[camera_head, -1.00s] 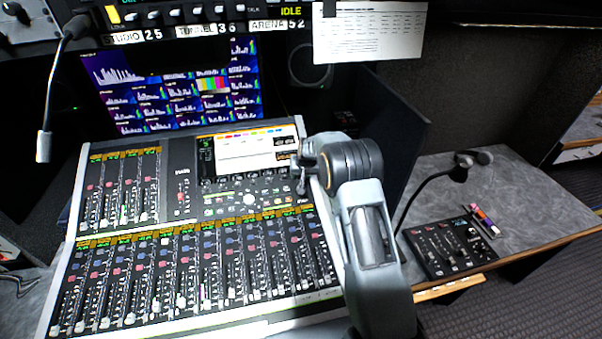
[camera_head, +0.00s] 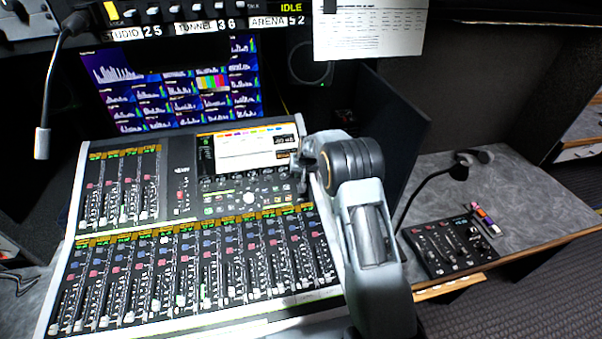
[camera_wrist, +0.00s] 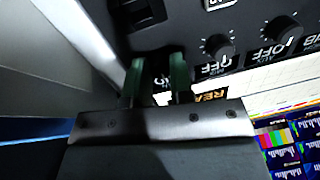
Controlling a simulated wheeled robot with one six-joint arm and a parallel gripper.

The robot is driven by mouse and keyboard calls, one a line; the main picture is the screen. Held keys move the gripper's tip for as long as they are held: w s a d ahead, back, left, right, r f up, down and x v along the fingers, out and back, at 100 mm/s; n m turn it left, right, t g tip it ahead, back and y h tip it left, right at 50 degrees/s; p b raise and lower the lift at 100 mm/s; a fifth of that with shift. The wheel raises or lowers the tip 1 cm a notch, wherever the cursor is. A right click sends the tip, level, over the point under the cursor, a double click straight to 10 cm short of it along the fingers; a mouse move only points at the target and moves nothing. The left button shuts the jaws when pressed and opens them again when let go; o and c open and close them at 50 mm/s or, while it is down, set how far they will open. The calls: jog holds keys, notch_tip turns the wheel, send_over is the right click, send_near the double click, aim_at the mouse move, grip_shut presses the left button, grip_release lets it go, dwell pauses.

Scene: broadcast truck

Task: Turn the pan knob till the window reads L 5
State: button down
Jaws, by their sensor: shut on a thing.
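My gripper (camera_wrist: 157,66) has two green fingers shut on a small knob on the mixing console (camera_head: 72,240), by the right end of its screen. The fingers and the gripper body hide most of the held knob in the wrist view. In the head view my gripper (camera_head: 302,178) shows only in part beside my wrist. A small dark window (camera_head: 285,141) with pale characters lies at the screen's right side. Its reading is too small to make out surely. In the wrist view, other black knobs marked OFF stand close by: a near one (camera_wrist: 217,47) and a farther one (camera_wrist: 281,27).
Faders and lit buttons spread below and left of my gripper. A monitor (camera_head: 180,88) stands behind the console. To the right, a small control box (camera_head: 448,245) and a gooseneck microphone (camera_head: 432,180) stand on the grey desk (camera_head: 535,200). A dark upright panel (camera_head: 390,125) stands behind my arm.

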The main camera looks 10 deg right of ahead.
jog(key=n+b, duration=0.1)
jog(key=b, duration=0.1)
jog(key=shift+f+n+b, duration=0.25)
jog(key=shift+n+b, duration=0.05)
jog(key=shift+n, duration=0.1)
jog(key=shift+r+n+g+b, duration=0.2)
jog(key=shift+n+g+b, duration=0.1)
jog(key=shift+n+b, duration=1.25)
jog(key=shift+r+n, duration=0.1)
jog(key=shift+n, duration=0.25)
jog(key=c, duration=1)
grip_release()
jog(key=b+v, duration=0.1)
jog(key=v, duration=1.2)
jog(key=shift+r, duration=0.3)
jog(key=shift+s, duration=0.15)
